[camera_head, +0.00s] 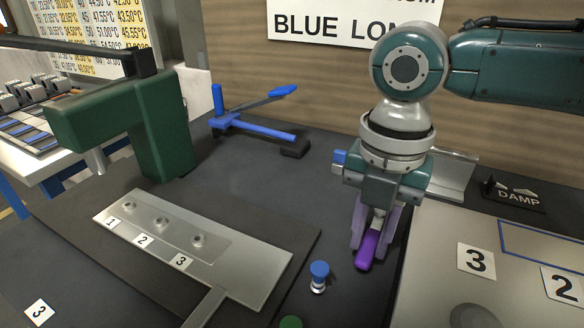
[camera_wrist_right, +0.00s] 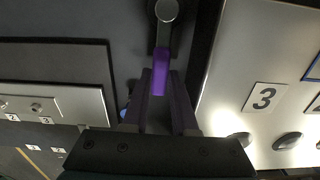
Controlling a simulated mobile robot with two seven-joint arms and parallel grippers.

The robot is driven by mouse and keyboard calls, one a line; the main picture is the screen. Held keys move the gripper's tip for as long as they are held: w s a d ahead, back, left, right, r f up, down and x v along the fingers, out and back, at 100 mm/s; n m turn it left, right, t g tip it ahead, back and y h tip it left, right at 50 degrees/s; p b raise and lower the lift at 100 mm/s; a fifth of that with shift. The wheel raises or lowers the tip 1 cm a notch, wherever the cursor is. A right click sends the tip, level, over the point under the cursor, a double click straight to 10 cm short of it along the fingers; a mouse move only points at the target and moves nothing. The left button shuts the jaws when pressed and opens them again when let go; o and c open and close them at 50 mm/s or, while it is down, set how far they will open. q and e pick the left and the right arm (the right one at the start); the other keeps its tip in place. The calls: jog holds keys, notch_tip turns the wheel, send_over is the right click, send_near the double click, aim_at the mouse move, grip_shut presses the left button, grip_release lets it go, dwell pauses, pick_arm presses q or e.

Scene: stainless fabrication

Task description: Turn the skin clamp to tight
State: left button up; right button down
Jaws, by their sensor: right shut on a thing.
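My right gripper (camera_head: 372,240) comes down from the upper right in the head view, its purple fingers shut on a bright purple handle (camera_head: 367,252), which I take to be the skin clamp's. In the right wrist view the handle (camera_wrist_right: 161,66) lies between the fingertips (camera_wrist_right: 160,90). It runs up to a round grey metal end (camera_wrist_right: 166,11) on a dark mount. The fingers and wrist hide much of the clamp in the head view, so its exact setting cannot be told. My left gripper is not in view.
A blue knob (camera_head: 319,275) stands left of the right gripper. A metal plate (camera_head: 252,262) with numbered labels lies further left, near a green machine frame (camera_head: 155,130). A blue clamp (camera_head: 262,127) lies at the back. A pale panel (camera_head: 432,270) and a black sign (camera_head: 514,197) are right.

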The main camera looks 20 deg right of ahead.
jog(key=shift+w+a+r+m+p, duration=0.15)
jog(key=shift+w+a+m+p, duration=0.35)
jog(key=shift+m, duration=0.3)
jog(key=shift+w+a+m+p, duration=0.1)
jog(key=shift+w+m+p, duration=0.3)
jog(key=shift+m, duration=0.4)
jog(key=m, duration=0.1)
jog(key=w+m, duration=0.1)
jog(key=shift+w+a+m, duration=0.25)
jog(key=shift+w+m, duration=0.05)
jog(key=shift+m, duration=0.1)
jog(key=shift+w+m, duration=0.65)
jog(key=shift+m, duration=0.25)
jog(key=w+m, duration=0.1)
jog(key=m, duration=0.1)
jog(key=shift+w+f+m+b, duration=0.25)
jog(key=shift+w+m+b, duration=0.1)
jog(key=shift+m+b, duration=0.05)
jog(key=m, duration=0.1)
jog(key=w+m+b, duration=0.1)
jog(key=shift+w+d+m, duration=0.3)
jog(key=shift+d, duration=0.05)
jog(key=m+b, duration=0.1)
jog(key=w+d+m+b, duration=0.1)
jog(key=m, duration=0.1)
jog(key=shift+w, duration=0.25)
jog(key=shift+w+d+r+m+b, duration=0.1)
jog(key=shift+w+d+m+b, duration=0.3)
jog(key=shift+m+b, duration=0.4)
jog(key=shift+d, duration=0.1)
